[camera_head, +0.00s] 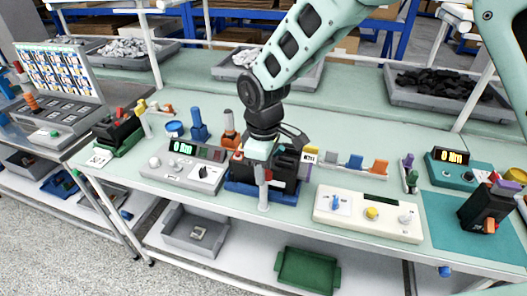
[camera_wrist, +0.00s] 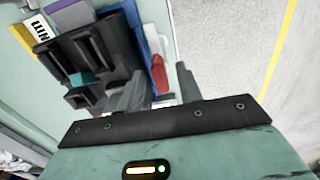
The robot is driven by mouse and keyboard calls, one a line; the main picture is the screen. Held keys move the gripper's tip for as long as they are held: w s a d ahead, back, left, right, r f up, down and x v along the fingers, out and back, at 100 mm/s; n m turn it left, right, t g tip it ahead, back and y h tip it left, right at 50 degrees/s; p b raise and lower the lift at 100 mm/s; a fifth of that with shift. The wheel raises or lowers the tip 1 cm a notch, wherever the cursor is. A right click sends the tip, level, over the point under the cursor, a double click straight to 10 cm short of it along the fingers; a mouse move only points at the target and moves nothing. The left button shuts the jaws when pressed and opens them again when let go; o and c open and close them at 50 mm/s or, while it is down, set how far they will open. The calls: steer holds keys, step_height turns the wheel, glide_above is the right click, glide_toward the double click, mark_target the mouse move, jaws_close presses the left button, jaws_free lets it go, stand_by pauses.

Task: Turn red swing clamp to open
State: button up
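The red swing clamp (camera_wrist: 159,74) shows in the wrist view at the near edge of the fixture, beside a pale upright part. A black breaker block (camera_wrist: 88,65) stands left of it, over a blue base (camera_wrist: 133,14) that also shows in the head view (camera_head: 240,188). My gripper (camera_wrist: 161,82) is open, with one grey finger on each side of the red clamp in the picture. I cannot tell whether either finger touches it. In the head view my gripper (camera_head: 262,152) points down over the fixture and hides part of the breaker and clamp.
A grey control box (camera_head: 185,168) with a lit display stands left of the fixture. A cream panel (camera_head: 368,214) with knobs lies to the right. Coloured blocks (camera_head: 355,162) stand behind that panel. The bench's front edge (camera_head: 225,211) is close to the fixture.

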step_height(320, 180, up, 17)
steer(key=b, duration=0.2)
stand_by(0.4)
steer(key=s+d+f+m, duration=0.2)
steer(key=s+d+f, duration=0.1)
steer(key=s, duration=0.5)
steer(key=s+d+f+m, duration=0.2)
steer(key=s+d, duration=0.2)
steer(key=s, duration=0.4)
steer(key=s+d+f+m, duration=0.2)
steer(key=s+d+f, duration=0.1)
steer(key=s, duration=0.5)
steer(key=shift+d+f+y, duration=0.3)
steer(key=shift+d+f, duration=0.05)
steer(key=shift+d, duration=0.45)
steer(key=shift+d, duration=0.15)
